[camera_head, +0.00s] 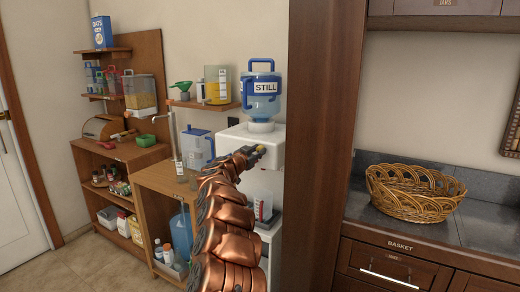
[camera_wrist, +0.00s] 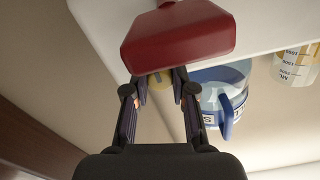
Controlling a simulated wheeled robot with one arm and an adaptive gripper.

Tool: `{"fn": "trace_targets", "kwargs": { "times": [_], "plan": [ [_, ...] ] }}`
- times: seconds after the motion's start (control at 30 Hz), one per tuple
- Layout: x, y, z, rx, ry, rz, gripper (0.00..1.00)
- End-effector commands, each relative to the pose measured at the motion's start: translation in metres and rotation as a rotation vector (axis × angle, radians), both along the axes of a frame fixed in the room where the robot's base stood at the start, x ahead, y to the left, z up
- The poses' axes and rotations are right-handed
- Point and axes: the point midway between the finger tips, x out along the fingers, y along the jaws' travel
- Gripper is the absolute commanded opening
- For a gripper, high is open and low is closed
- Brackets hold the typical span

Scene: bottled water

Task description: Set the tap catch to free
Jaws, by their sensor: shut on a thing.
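The white water dispenser (camera_head: 235,140) stands left of the wooden post, with a large blue STILL bottle (camera_head: 263,88) upside down on top. My gripper (camera_head: 258,151) reaches to the dispenser's front. A red block-like tap part (camera_wrist: 178,38) covers much of the fingertips and the catch. The setting of the catch cannot be read.
A wooden cabinet (camera_head: 155,185) with a blue-lidded container stands left of the dispenser. A dark wooden post (camera_head: 318,150) rises close to the right of my arm. A wicker basket (camera_head: 415,192) sits on the counter beyond it.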

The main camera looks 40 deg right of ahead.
Motion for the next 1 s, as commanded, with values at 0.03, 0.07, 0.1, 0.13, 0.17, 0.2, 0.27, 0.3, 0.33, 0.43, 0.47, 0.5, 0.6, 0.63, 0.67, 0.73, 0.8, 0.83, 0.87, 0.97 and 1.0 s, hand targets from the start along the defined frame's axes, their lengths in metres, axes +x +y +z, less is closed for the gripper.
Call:
{"fn": "trace_targets", "kwargs": {
  "times": [0.03, 0.07, 0.1, 0.13, 0.17, 0.2, 0.27, 0.3, 0.33, 0.43, 0.47, 0.5, 0.6, 0.63, 0.67, 0.73, 0.8, 0.83, 0.87, 0.97, 1.0],
  "plan": [
    [0.003, 0.000, 0.009, -0.005, 0.002, -0.001, 0.00],
    [0.005, 0.001, 0.009, -0.005, 0.002, -0.001, 0.00],
    [0.008, 0.001, 0.008, -0.005, 0.002, -0.001, 0.00],
    [0.010, 0.002, 0.008, -0.005, 0.003, -0.001, 0.00],
    [0.012, 0.003, 0.008, -0.006, 0.002, -0.001, 0.00],
    [0.014, 0.004, 0.008, -0.006, 0.002, 0.000, 0.00],
    [0.017, 0.005, 0.008, -0.005, -0.001, 0.000, 0.00],
    [0.018, 0.005, 0.007, -0.005, -0.001, 0.000, 0.00],
    [0.019, 0.005, 0.007, -0.005, -0.001, 0.000, 0.00],
    [0.021, 0.006, 0.005, -0.005, -0.002, 0.001, 0.00],
    [0.022, 0.006, 0.004, -0.005, -0.002, 0.001, 0.00],
    [0.022, 0.006, 0.004, -0.005, -0.002, 0.001, 0.00],
    [0.022, 0.007, 0.003, -0.005, -0.003, 0.003, 0.00],
    [0.023, 0.007, 0.003, -0.005, -0.003, 0.003, 0.00],
    [0.023, 0.007, 0.004, -0.005, -0.003, 0.003, 0.00],
    [0.023, 0.007, 0.004, -0.006, -0.003, 0.004, 0.00],
    [0.023, 0.007, 0.004, -0.006, -0.003, 0.005, 0.28],
    [0.023, 0.007, 0.004, -0.006, -0.003, 0.005, 0.31],
    [0.023, 0.007, 0.004, -0.005, -0.003, 0.005, 0.34],
    [0.023, 0.007, 0.003, -0.004, -0.002, 0.004, 0.45],
    [0.023, 0.007, 0.002, -0.004, -0.002, 0.004, 0.49]
  ]
}}
